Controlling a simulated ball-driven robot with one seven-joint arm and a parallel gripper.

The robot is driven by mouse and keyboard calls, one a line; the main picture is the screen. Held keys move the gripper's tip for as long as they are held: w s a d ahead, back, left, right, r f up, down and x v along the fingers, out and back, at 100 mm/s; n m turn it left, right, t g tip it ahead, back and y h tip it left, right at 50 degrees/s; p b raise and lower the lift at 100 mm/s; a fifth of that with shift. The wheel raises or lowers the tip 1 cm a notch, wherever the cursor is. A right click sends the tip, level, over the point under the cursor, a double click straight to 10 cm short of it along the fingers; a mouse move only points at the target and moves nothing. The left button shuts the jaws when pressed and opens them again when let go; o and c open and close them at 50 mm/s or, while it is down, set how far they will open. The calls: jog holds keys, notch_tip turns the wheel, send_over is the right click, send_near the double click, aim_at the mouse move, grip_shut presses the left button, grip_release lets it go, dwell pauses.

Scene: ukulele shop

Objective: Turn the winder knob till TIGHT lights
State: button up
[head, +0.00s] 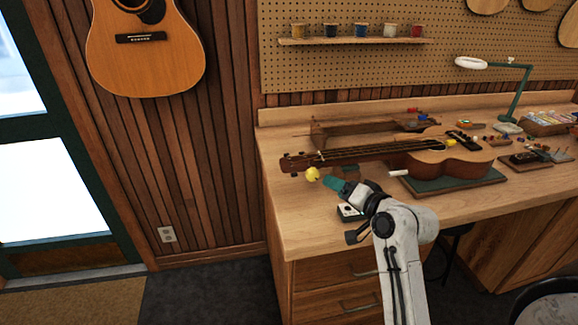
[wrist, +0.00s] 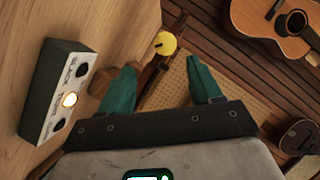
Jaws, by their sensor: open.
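The yellow winder knob (head: 312,174) is at the headstock end of the ukulele (head: 420,159), which lies on the workbench. In the wrist view the knob (wrist: 165,43) shows a dark mark on its face and sits just beyond the gap between my fingertips. My gripper (head: 327,182) has teal fingers and is close to the knob on its right. In the wrist view my gripper (wrist: 160,66) is open and empty. A small lamp box (wrist: 60,92) has three round lamps; the middle one glows orange-white and the outer two are dark.
The wooden workbench (head: 278,185) holds a green mat (head: 455,185) under the ukulele body, a desk lamp (head: 520,90) and small parts at the right. A guitar (head: 145,50) hangs on the wall. Floor left of the bench is clear.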

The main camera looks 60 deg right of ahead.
aim_at(315, 177)
jog(key=x, duration=0.3)
jog(key=p+x, duration=0.1)
jog(key=x, duration=0.6)
jog(key=shift+w+r, duration=0.2)
jog(key=shift+w, duration=0.3)
jog(key=shift+c, duration=0.4)
jog(key=c, duration=0.9)
jog(key=shift+t, duration=0.3)
